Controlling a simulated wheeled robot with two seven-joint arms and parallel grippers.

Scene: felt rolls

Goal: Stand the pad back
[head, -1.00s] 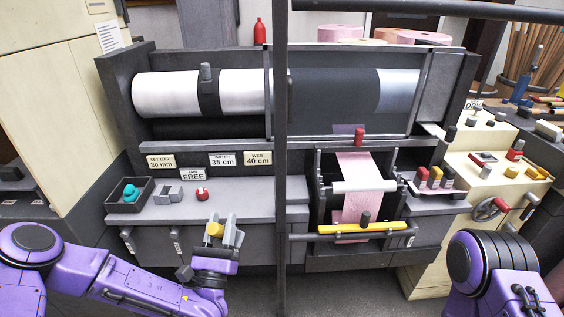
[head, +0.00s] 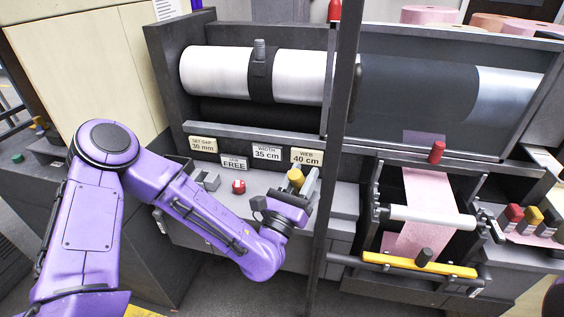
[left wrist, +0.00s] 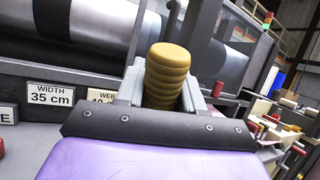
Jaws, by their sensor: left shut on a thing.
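My left gripper (head: 304,186) is shut on a yellow, rounded piece, seemingly the pad (head: 295,178), above the grey ledge and below the label plates. In the left wrist view the yellow piece (left wrist: 167,72) is ribbed and stands up between the two grey fingers; its lower end is hidden behind the wrist. My right gripper is out of view.
A dark upright post (head: 335,180) stands just right of my left gripper, between it and the rack. A pink web (head: 424,192) runs over a white roller, with a yellow bar (head: 420,265) below. A red knob (head: 238,186) sits on the ledge.

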